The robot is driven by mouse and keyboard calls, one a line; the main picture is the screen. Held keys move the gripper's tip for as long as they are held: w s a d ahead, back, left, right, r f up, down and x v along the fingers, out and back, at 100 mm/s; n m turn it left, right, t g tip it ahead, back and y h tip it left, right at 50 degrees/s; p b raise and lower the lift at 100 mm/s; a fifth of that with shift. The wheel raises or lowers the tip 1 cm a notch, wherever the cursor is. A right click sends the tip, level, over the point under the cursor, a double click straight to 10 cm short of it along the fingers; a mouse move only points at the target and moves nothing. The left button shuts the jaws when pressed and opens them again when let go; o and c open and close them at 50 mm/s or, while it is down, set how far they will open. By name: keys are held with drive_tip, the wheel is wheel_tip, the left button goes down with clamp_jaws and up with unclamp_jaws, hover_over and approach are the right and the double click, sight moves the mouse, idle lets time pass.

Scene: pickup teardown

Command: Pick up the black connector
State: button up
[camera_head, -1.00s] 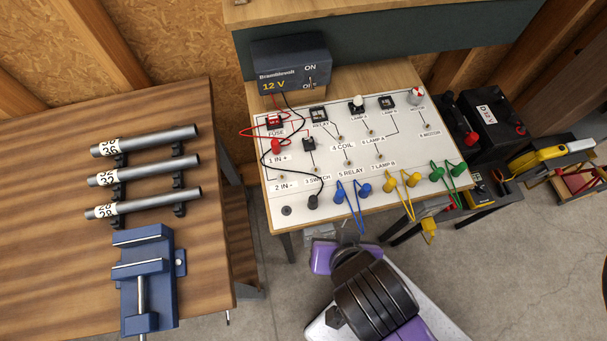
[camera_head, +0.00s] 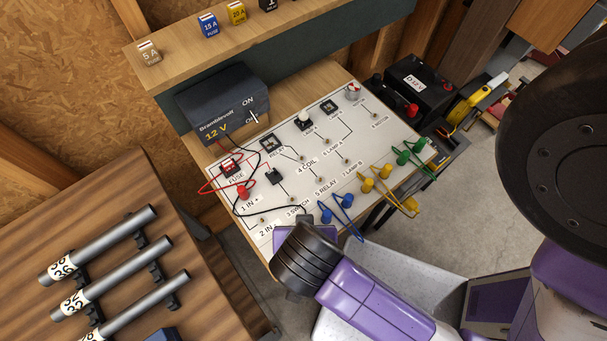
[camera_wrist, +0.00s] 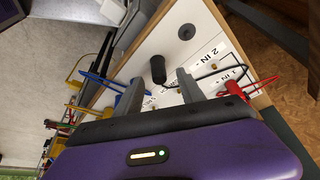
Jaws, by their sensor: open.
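The black connector (camera_wrist: 158,69) is a short black plug standing on the white circuit board (camera_wrist: 202,28) in the wrist view. A black wire runs along the board near it. My gripper (camera_wrist: 160,77) is open, with one grey finger on each side of the connector in the picture. I cannot tell whether the fingers are level with it or still above it; no contact shows. In the head view, my arm covers the connector and the fingers at the near edge of the board (camera_head: 330,137).
Red plugs (camera_wrist: 236,88) and a red wire lie right of the fingers in the wrist view. Blue plugs (camera_head: 326,212), yellow plugs (camera_head: 368,185) and green plugs (camera_head: 403,157) line the board's near edge. A 12 V supply (camera_head: 222,103) stands behind. A wooden bench with pipes (camera_head: 100,244) is left.

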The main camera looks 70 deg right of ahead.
drive_tip(key=shift+x, duration=1.1)
clamp_jaws()
drive_tip(key=shift+r, duration=0.1)
